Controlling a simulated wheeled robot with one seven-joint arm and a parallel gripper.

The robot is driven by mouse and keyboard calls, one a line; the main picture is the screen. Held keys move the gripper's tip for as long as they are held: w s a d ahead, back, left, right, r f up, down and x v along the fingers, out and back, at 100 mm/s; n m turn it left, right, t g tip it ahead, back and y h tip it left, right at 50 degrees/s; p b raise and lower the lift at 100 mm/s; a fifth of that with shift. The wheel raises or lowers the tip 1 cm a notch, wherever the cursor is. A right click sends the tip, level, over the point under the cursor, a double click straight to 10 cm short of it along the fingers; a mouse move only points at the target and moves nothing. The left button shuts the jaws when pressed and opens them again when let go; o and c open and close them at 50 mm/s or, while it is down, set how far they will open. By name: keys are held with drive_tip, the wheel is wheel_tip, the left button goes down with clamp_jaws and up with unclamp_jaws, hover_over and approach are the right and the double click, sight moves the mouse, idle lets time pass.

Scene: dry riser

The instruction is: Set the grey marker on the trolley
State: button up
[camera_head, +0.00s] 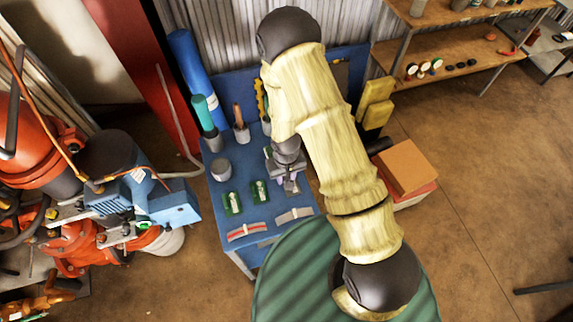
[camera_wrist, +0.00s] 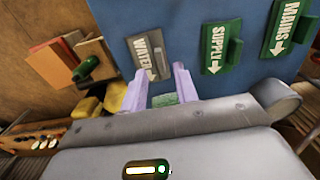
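The grey marker (camera_wrist: 148,58), a small plate with white lettering, an arrow and a raised grip, appears to lie flat on the blue trolley top (camera_wrist: 190,18) near its edge. My gripper (camera_wrist: 161,70) is open, its two lilac fingers apart just short of the marker's lower end. I see no contact between fingers and marker. In the head view my gripper (camera_head: 288,182) is low over the right part of the trolley (camera_head: 235,180), and the arm and gripper largely hide the marker. Two green markers, SUPPLY (camera_wrist: 220,47) and MAINS (camera_wrist: 287,27), lie beside it.
Bottles and tools stand at the trolley's back, with a grey cup (camera_head: 221,170) at its left. Boxes (camera_head: 406,167) stand right of the trolley. Orange and blue pump machinery (camera_head: 125,185) is at left.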

wheel_tip(320, 180, up, 8)
drive_tip(key=b, duration=0.1)
drive_tip(key=shift+r, duration=0.15)
idle(0.8)
drive_tip(key=s+d+r+m+t, duration=0.1)
drive_tip(key=s+d+r, duration=0.2)
drive_tip(key=d+r, duration=0.3)
drive_tip(key=s+d+r+m+t, duration=0.1)
drive_tip(key=d+r, duration=0.6)
drive_tip(key=r, duration=0.7)
drive_tip(key=shift+s+m+t, duration=0.3)
drive_tip(key=shift+s+m, duration=0.3)
drive_tip(key=shift+s, duration=0.4)
drive_tip(key=shift+d+f, duration=0.1)
